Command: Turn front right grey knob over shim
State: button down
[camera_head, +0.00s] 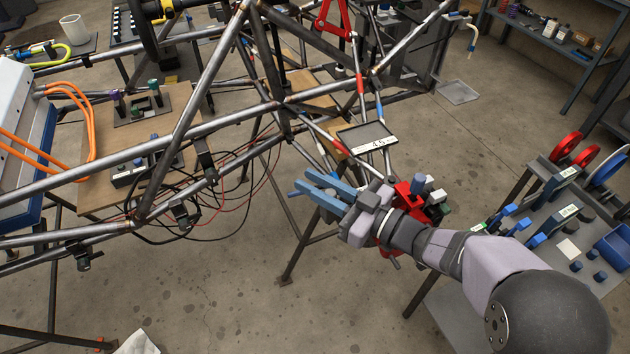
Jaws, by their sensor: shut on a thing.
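My gripper (304,187), with two long blue fingers, reaches in from the right and points left, beside the front right corner of the tube chassis (188,118). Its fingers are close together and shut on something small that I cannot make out. A thin blue piece (293,194) shows just left of the fingertips; I cannot tell whether they touch it. I cannot pick out the front right grey knob; the fingers may hide it.
A red clamp-like part (412,199) lies close by my wrist. Loose black and red wires (215,195) hang at left. A tool bench (548,203) stands at right. The floor below the chassis is partly clear.

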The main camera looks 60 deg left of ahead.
jog(key=c, duration=1.6)
grip_release()
jog(key=shift+r, duration=0.15)
notch_tip(320, 180, up, 10)
jog(key=shift+f, duration=0.15)
